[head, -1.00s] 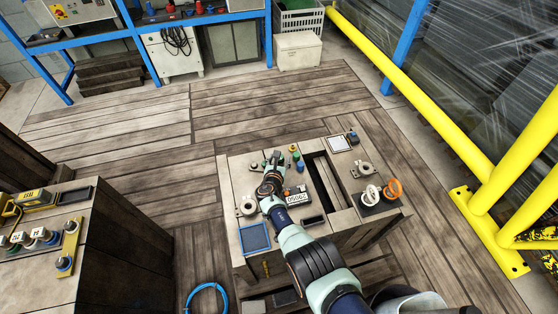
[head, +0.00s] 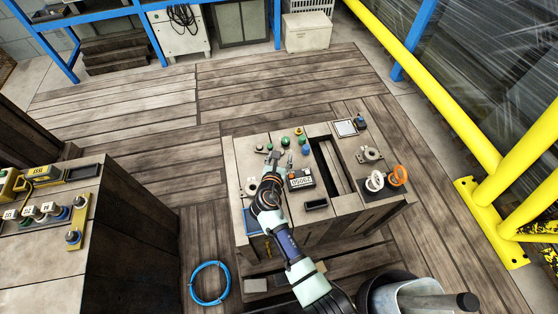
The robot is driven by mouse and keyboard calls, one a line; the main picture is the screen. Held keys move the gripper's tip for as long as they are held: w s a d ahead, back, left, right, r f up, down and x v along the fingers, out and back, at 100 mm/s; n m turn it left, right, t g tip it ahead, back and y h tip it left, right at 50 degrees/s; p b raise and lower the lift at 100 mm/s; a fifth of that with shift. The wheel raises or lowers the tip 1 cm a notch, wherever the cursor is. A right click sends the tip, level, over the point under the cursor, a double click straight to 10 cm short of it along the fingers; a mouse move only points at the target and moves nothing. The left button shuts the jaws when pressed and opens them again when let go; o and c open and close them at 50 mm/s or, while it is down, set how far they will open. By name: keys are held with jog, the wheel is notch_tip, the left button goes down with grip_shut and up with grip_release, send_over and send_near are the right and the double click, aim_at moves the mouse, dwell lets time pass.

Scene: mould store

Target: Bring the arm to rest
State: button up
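My arm reaches up from the bottom of the head view over the wooden workbench (head: 237,162). My gripper (head: 273,156) is over the bench's left part, left of the long dark slot. It is small and seen from above, so I cannot tell whether its fingers are open or shut. No held object can be made out. A small device with a pale display (head: 301,180) lies just right of the gripper. Green and blue small parts (head: 300,139) stand beyond it. A blue-edged tray (head: 249,222) is partly hidden by my arm.
White and orange rings (head: 398,175) stand at the bench's right edge. A second bench (head: 60,262) with gauges is on the left. A blue hose coil (head: 210,283) lies on the floor. A yellow rail (head: 440,95) runs along the right. The floor beyond the bench is clear.

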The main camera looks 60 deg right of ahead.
jog(key=shift+v, duration=0.75)
